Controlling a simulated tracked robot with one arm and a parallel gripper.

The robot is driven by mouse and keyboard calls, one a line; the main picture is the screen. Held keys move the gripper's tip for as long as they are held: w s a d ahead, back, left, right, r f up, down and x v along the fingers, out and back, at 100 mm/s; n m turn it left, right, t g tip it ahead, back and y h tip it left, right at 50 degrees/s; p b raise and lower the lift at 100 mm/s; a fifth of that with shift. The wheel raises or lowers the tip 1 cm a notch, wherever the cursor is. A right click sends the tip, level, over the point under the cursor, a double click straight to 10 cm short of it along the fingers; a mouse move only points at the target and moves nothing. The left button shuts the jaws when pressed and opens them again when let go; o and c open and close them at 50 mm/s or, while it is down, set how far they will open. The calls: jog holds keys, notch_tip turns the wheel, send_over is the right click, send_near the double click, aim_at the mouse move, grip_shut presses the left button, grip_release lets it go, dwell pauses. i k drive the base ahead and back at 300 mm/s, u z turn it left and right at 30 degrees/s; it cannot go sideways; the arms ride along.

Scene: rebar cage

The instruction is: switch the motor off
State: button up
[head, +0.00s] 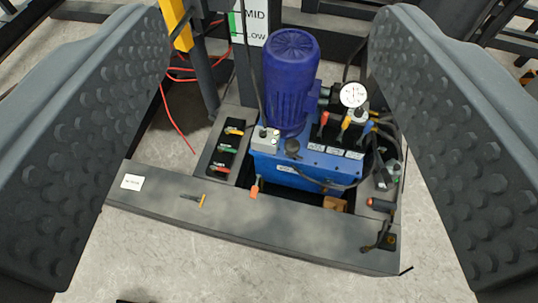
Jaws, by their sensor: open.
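A blue motor (292,85) stands upright on a blue hydraulic unit (310,165) in the middle of the head view. A grey box (265,140) sits on the unit's near left corner, in front of the motor. A small control box with a green button (391,168) is at the right of the unit, among cables. I cannot tell which part switches the motor. My gripper (270,140) shows as two large dark fingers with studded pads, at the left and right edges. It is open and empty, with the unit seen between the fingers.
A round pressure gauge (353,95) and coloured levers (345,123) stand right of the motor. A tray of coloured-handled tools (226,148) is at the left. A dark base frame (270,232) runs along the front. Red cables lie on the floor behind left.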

aim_at(262, 133)
jog(key=z, duration=0.05)
jog(key=k, duration=0.45)
jog(key=u, duration=0.4)
jog(key=i, duration=1.4)
jog(key=z, duration=0.45)
